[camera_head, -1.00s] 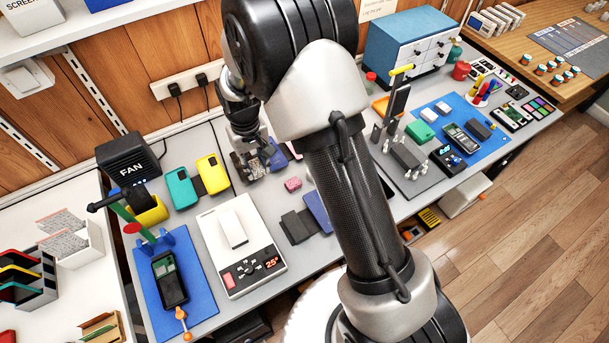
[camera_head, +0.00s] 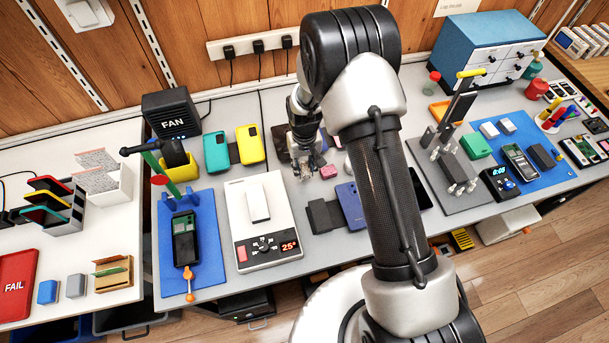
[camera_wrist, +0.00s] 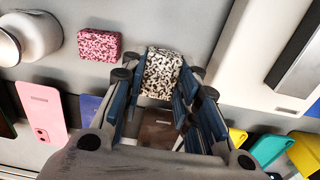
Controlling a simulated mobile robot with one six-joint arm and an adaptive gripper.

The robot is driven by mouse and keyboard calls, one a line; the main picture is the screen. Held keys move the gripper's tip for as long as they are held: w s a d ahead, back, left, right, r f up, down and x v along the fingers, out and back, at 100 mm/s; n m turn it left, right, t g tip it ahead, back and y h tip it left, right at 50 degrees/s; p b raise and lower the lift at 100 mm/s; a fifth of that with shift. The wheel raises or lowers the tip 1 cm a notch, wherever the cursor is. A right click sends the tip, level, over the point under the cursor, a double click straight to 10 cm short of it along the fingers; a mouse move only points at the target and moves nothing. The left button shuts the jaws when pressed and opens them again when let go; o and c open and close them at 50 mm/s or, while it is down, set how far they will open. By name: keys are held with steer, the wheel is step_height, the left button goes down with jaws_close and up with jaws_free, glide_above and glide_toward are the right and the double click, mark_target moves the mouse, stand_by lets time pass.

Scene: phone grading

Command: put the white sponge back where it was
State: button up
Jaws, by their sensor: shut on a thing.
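My gripper (camera_wrist: 160,82) is shut on the white sponge (camera_wrist: 163,73), a small off-white block with dark speckles, held between the fingertips in the wrist view. A pink speckled sponge (camera_wrist: 98,45) lies on the grey worktop just left of it, apart from it. The held sponge cannot be made out clearly there. Whether it touches the worktop I cannot tell.
A blue phone (camera_head: 350,205) and dark block (camera_head: 320,216) lie in front. A rounded white object (camera_wrist: 35,38) is left of the pink sponge. Bare worktop surrounds the pink sponge.

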mark_target(304, 174)
steer(key=shift+f+b, duration=0.5)
steer(key=shift+f, duration=1.7)
steer(key=shift+f, duration=0.2)
steer(key=o, duration=1.1)
steer(key=shift+r, duration=0.15)
